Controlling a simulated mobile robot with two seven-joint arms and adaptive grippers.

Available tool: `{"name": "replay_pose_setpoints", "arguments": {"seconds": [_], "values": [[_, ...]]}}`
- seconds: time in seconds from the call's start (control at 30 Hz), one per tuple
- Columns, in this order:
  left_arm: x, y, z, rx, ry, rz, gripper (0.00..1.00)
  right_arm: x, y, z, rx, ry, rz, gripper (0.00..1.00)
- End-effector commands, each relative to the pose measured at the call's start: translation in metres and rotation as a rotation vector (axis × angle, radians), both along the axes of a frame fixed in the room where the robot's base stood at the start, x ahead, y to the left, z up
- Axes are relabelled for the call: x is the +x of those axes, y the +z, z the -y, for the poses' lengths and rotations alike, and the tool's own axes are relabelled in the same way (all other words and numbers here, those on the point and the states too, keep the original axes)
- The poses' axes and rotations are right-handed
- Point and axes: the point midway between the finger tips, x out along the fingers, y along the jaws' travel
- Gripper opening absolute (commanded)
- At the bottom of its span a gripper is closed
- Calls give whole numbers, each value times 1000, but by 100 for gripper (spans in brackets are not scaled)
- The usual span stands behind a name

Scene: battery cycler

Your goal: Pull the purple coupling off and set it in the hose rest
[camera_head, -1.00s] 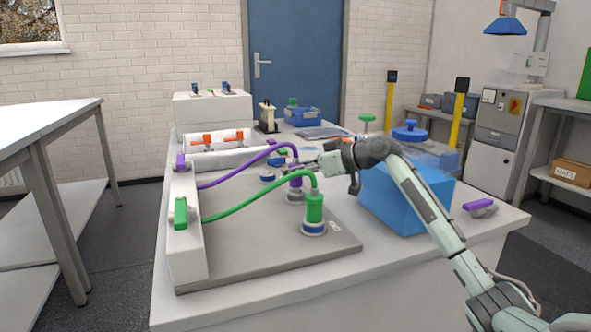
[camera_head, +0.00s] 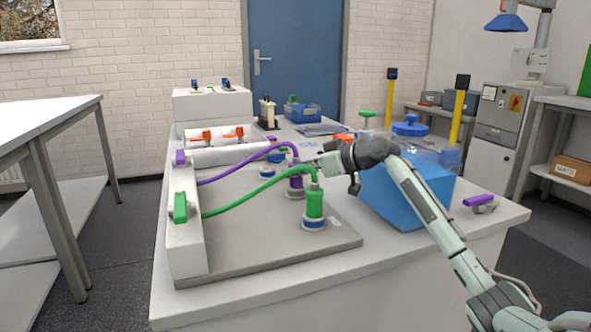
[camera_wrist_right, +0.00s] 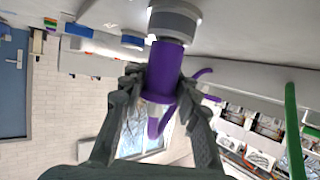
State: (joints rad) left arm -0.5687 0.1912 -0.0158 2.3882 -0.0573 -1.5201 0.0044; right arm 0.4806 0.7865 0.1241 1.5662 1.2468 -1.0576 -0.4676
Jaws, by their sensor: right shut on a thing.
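The purple coupling (camera_head: 296,182) stands upright on a port of the grey plate (camera_head: 250,245), with the purple hose (camera_head: 240,163) arching left from its top. It is partly hidden behind the green coupling (camera_head: 314,205). My right gripper (camera_head: 314,164) reaches in from the right at its upper part. In the right wrist view the fingers (camera_wrist_right: 160,88) are shut on both sides of the purple coupling (camera_wrist_right: 166,62), which meets a grey collar (camera_wrist_right: 175,20). I see no gap there. I cannot tell which thing is the hose rest. My left gripper is out of view.
The green hose (camera_head: 255,195) arches close in front of the purple coupling. A blue box (camera_head: 405,195) stands right, beneath my arm. A purple-topped grey fitting (camera_head: 480,203) sits at the table's right corner. A white block with orange handles (camera_head: 215,150) is behind.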

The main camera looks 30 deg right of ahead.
Motion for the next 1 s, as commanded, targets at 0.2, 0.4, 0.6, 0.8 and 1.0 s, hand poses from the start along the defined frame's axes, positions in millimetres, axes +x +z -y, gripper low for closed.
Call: {"name": "replay_pose_setpoints", "arguments": {"seconds": [0.2,0.4,0.6,0.8,1.0], "values": [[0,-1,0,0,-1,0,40,0,-4,0,0,1,-4,0],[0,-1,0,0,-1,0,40,0,-5,0,0,1,-4,40],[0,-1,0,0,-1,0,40,0,-4,0,0,1,-3,55],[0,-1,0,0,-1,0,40,0,-4,0,0,1,-4,63],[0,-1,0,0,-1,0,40,0,-4,0,0,1,-3,73]]}}
